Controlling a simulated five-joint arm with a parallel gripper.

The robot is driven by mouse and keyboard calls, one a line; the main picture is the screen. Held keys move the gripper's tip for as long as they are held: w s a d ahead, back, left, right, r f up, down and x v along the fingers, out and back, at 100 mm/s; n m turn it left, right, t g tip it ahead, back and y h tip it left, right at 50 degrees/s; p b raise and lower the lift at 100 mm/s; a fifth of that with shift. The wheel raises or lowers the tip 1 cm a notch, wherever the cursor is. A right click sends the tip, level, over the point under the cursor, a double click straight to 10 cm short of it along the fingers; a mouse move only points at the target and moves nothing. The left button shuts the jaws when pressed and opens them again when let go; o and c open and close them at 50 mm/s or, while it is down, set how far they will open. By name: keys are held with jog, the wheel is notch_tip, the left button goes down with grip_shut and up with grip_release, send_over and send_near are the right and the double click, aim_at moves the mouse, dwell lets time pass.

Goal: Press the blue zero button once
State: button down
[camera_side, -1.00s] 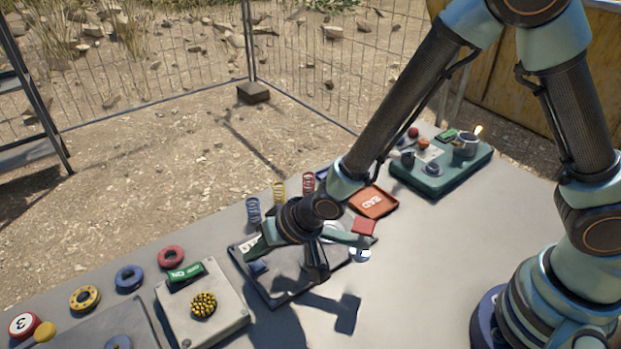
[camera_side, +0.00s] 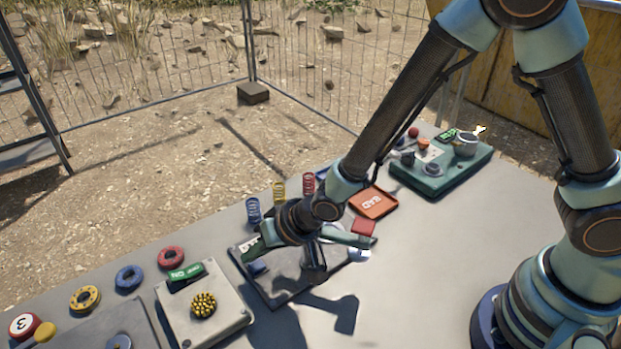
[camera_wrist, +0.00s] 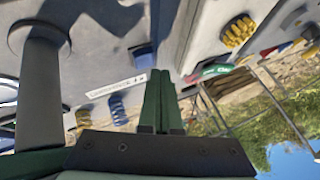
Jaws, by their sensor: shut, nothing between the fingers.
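A blue button (camera_side: 259,267) sits on the dark weighing-type plate (camera_side: 290,290) below my gripper in the side view. In the wrist view the blue button (camera_wrist: 143,57) shows just left of the fingers, near a white label strip. My gripper (camera_side: 248,256) is shut and empty, its green fingers angled down and left close to the button. In the wrist view the shut fingers (camera_wrist: 161,76) stand side by side, apart from the button in the picture. I cannot tell the exact gap in height. Part of the plate is hidden by my gripper.
Coloured springs (camera_side: 253,210) stand behind the plate. A grey box with a yellow knob (camera_side: 203,305) is at left. A red tray (camera_side: 373,202) and a green device (camera_side: 440,170) are at right. The front right of the table is clear.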

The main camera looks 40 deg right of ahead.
aim_at(262, 264)
jog(key=shift+s+d+f, duration=0.15)
jog(key=shift+d+f, duration=0.1)
jog(key=shift+f, duration=0.3)
jog(key=shift+s+d+f, duration=0.15)
jog(key=shift+d+f, duration=0.1)
jog(key=shift+f, duration=0.3)
jog(key=shift+s+d+r, duration=0.25)
jog(key=shift+s+d, duration=0.1)
jog(key=shift+d, duration=0.2)
dwell(0.3)
jog(key=shift+w+a+r, duration=0.1)
jog(key=shift+r, duration=1.25)
jog(key=shift+a+r, duration=0.1)
jog(key=shift+r, duration=1.25)
